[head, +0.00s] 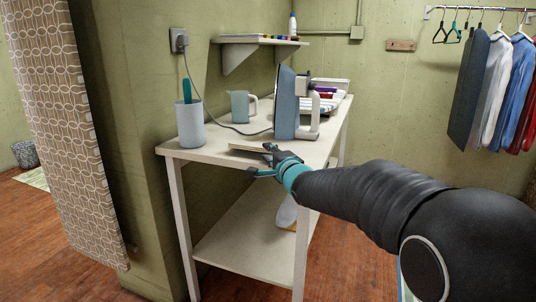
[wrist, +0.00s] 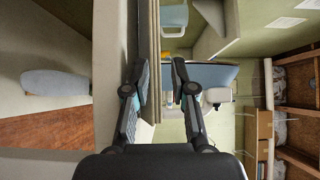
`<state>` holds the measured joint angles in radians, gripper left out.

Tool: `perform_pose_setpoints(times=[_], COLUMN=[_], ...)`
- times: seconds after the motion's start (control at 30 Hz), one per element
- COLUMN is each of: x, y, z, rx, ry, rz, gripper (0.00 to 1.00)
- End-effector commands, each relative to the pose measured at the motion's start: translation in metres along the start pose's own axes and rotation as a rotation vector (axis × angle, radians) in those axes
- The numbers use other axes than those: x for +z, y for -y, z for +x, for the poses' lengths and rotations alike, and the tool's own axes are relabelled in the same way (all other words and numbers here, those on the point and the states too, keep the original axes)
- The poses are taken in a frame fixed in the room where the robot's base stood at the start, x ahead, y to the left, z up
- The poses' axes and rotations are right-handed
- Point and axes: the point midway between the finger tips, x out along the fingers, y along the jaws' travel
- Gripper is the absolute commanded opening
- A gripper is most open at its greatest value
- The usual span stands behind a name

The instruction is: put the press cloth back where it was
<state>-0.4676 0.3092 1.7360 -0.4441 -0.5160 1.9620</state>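A flat, beige folded piece that looks like the press cloth (head: 246,147) lies near the front edge of the white table (head: 213,153). In the wrist view the cloth (wrist: 155,50) shows edge-on as a thin layered strip. My gripper (head: 266,160) is at the table's front edge, just right of the cloth. In the wrist view my gripper (wrist: 160,82) is open, with the strip running between its fingers, nearer the left one. A clear gap shows beside the right finger. Whether the left finger touches the cloth or table is unclear.
A blue-and-white iron (head: 287,105) stands upright close behind my gripper, its cord crossing the tabletop. A small wall shelf (head: 250,43) hangs above. A lower shelf (head: 245,252) is below.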

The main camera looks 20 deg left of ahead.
Motion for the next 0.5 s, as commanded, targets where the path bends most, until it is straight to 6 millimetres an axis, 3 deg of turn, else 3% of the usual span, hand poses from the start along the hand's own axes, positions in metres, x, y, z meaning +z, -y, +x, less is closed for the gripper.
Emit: perform_pose_setpoints(times=[0.3, 0.5], x=[-0.001, 0.0], y=[0.001, 0.002], z=[-0.063, -0.094], rx=[-0.004, -0.005], ry=[-0.002, -0.001], rz=[0.0, 0.0], gripper=[0.25, 0.25])
